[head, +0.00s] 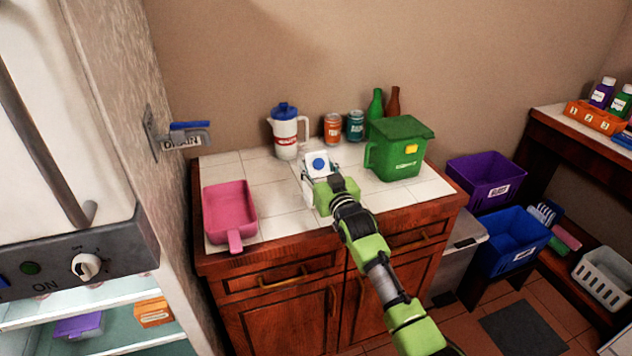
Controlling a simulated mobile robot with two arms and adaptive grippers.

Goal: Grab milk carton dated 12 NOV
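A white carton with a round blue cap (317,162) stands on the tiled counter, behind the front of my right gripper. It looks like a milk carton. No date on it can be read from here. My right gripper (321,180) is right at the carton and covers much of its front and side. Its fingers are mostly hidden against the white carton, so I cannot tell whether they are closed on it or only beside it. My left gripper is not in view.
On the counter (275,220) are a pink scoop-like tray (229,212), a white jug with a blue lid (287,135), two cans (332,128), two bottles and a green lidded bin (398,152). The open fridge (110,345) is at left; purple and blue crates (515,240) are at right.

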